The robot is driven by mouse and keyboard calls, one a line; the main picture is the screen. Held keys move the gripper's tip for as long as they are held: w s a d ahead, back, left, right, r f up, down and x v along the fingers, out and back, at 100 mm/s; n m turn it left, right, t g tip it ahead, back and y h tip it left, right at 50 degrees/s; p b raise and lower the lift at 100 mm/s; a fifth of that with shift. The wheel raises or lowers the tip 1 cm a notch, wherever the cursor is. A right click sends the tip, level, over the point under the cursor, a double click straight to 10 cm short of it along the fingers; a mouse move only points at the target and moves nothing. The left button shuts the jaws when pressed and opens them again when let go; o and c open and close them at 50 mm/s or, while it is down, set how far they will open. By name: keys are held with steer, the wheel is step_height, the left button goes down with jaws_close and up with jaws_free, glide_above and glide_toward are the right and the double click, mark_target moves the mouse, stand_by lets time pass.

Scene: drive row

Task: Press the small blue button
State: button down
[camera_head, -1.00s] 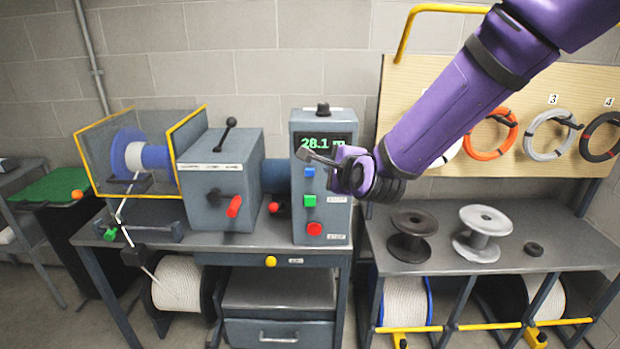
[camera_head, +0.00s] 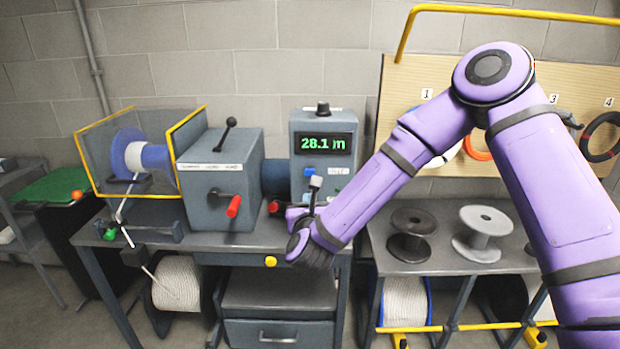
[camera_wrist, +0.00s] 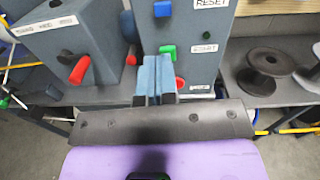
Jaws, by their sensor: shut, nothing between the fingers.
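The small blue button (camera_head: 309,172) is on the front of the grey control box (camera_head: 303,133), just below its green 28.1 m display. In the wrist view the blue button (camera_wrist: 162,9) shows at the top, left of a RESET label. My gripper (camera_head: 316,182) is shut and empty, with its fingers pointing up in front of the box, just below and right of the blue button. In the wrist view my gripper (camera_wrist: 156,62) is below the blue button, with its tips near the green button (camera_wrist: 168,50). I cannot tell whether it touches the box.
A red button (camera_wrist: 180,83) sits lower on the box, partly hidden by my fingers. Left of it stands a grey lever box (camera_head: 215,175) with a red handle (camera_head: 234,206). Two spools (camera_head: 413,228) stand on the right bench. A yellow knob (camera_head: 270,261) is on the bench front.

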mark_target(310, 173)
steer(key=shift+s+f+m+h, duration=0.1)
steer(key=shift+f+m+h, duration=0.2)
steer(key=shift+m, duration=0.2)
steer(key=w, duration=1.4)
